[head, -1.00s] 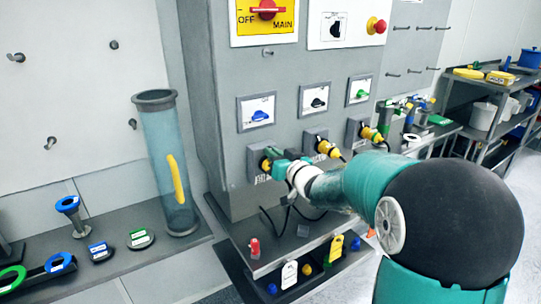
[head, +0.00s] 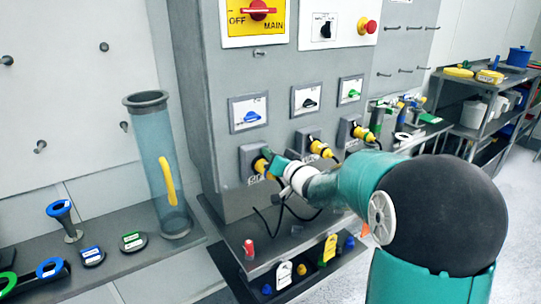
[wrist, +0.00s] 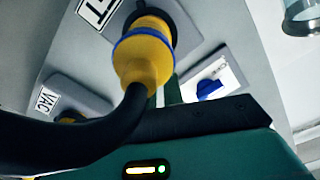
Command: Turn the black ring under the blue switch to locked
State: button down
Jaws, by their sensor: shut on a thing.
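The blue switch (head: 251,117) is on a white plate, on the left of the cabinet's row of switches; it also shows in the wrist view (wrist: 209,87). Under it is a grey socket (head: 247,153) with a yellow plug (head: 260,166). In the wrist view the plug (wrist: 143,62) has a blue band and a black cable. The black ring (wrist: 173,23) is around the plug's base at the socket, partly hidden by the plug. My gripper (head: 270,161) is at this socket, shut on the ring; its fingertips are mostly hidden behind the plug.
Two more yellow plugs, the middle one (head: 321,149) and the right one (head: 363,134), sit to the right with hanging cables. A shelf (head: 262,262) with tags and small parts is below. A clear tube (head: 160,160) stands left of the cabinet.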

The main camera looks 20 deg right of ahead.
jog(key=c, duration=1.5)
grip_release()
jog(key=v, duration=1.4)
jog(key=shift+w+r, duration=0.1)
